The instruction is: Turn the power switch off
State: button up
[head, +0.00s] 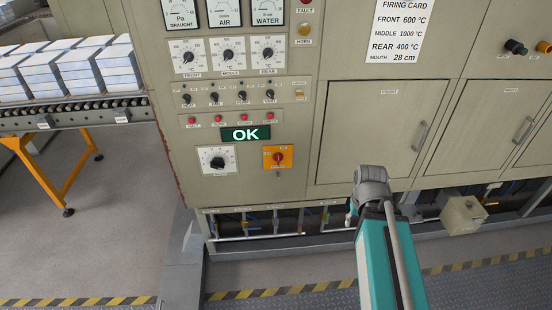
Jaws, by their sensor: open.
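A red rotary switch on a yellow plate (278,158), which looks like the power switch, sits low on the furnace's beige control panel. Its small lettering is too small to read, so I cannot tell its position for sure. My arm, teal with a grey joint, rises from the bottom edge to the right of the switch, in front of the lower cabinet. I cannot make out my gripper's fingers. Nothing of mine touches the switch.
Left of the switch is a black knob (217,162), with a lit OK display (246,134) above. Cabinet doors (370,128) with handles are on the right. Pipes (270,222) run below the panel. A roller conveyor (75,112) with stacked blocks stands left. Floor before the furnace is clear.

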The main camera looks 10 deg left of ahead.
aim_at(278, 157)
jog(key=u, duration=0.05)
jog(key=k, duration=1.2)
jog(key=u, duration=0.4)
jog(key=i, duration=1)
